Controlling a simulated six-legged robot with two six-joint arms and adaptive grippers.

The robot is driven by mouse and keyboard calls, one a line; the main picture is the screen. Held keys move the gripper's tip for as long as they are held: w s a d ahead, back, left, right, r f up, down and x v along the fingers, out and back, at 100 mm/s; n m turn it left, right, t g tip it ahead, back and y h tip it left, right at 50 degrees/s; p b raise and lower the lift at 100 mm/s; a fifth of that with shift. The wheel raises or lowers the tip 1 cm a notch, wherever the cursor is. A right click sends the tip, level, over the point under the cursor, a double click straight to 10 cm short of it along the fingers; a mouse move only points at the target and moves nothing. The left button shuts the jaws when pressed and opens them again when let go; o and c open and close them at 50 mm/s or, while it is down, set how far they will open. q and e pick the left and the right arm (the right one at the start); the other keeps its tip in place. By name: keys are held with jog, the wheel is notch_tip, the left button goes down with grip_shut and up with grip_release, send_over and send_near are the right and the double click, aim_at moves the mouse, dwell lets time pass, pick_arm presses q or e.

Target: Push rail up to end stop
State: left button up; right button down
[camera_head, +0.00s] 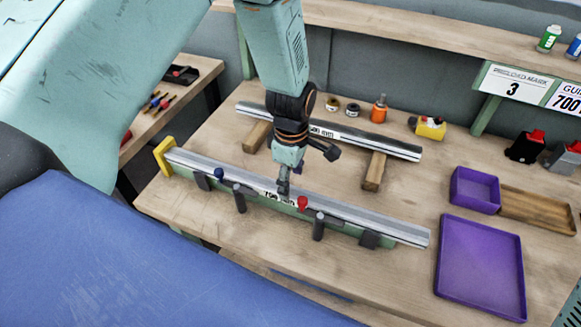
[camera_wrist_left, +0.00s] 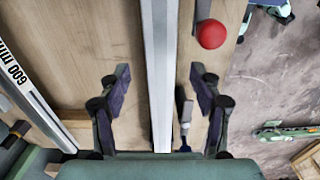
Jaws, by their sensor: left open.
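A long silver rail (camera_head: 365,222) lies along a green fixture (camera_head: 340,225) at the front of the bench. The yellow end stop (camera_head: 163,157) stands at the fixture's left end. The rail's left end is close to it, but I cannot tell if they touch. My left gripper (camera_head: 284,187) is over the rail near its middle, pointing down. In the left wrist view, the left gripper (camera_wrist_left: 160,95) is open, with one finger on each side of the rail (camera_wrist_left: 160,60). Contact with the rail cannot be told. My right gripper is in neither view.
A red knob (camera_head: 302,202) and a blue knob (camera_head: 219,173) sit along the fixture. A second rail (camera_head: 375,141) rests on wooden blocks (camera_head: 374,172) behind. Purple trays (camera_head: 478,264) are at the right. Small bottles and a yellow box (camera_head: 430,128) stand at the back.

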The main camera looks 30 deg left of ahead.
aim_at(291, 191)
pick_arm(q)
jog(key=f, duration=0.4)
jog(key=shift+s+a, duration=0.15)
jog(key=shift+a, duration=0.25)
jog(key=shift+w+d+f, duration=0.15)
jog(key=shift+w, duration=0.05)
jog(key=shift+d, duration=0.2)
jog(key=shift+s+a, duration=0.15)
jog(key=shift+a, duration=0.1)
jog(key=c, duration=0.4)
jog(key=shift+d, duration=0.15)
jog(key=c, duration=0.6)
grip_shut()
jog(key=o, duration=1)
grip_release()
